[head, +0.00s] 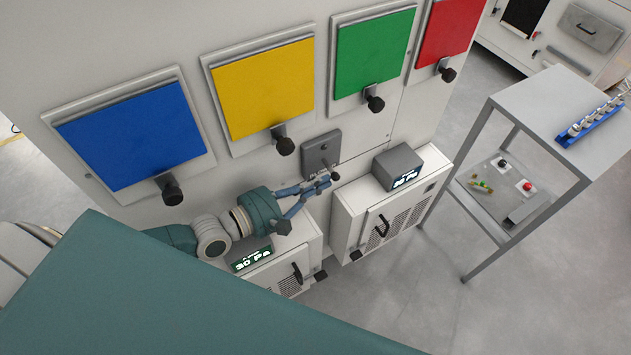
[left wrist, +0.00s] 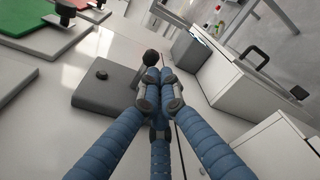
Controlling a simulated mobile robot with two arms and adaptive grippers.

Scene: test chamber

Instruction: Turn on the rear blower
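A grey switch box (head: 321,152) is fixed to the white wall, below and between the yellow and green panels. In the left wrist view the box (left wrist: 104,90) shows a short lever with a black knob (left wrist: 150,57). My left gripper (head: 325,181) is at the lower part of this box, close to the lever. In the left wrist view its blue fingers (left wrist: 160,80) are drawn together, with the knob just past the tips. I cannot tell whether they touch the lever. Two white vented units stand below: the left one (head: 283,268) reads 30 Pa, the right one (head: 358,222) has a display too. My right gripper is not in view.
Blue (head: 130,140), yellow (head: 264,85), green (head: 374,50) and red (head: 447,30) panels with black knobs line the wall. A grey metal table (head: 545,95) with a lower shelf stands at the right. The floor between is clear.

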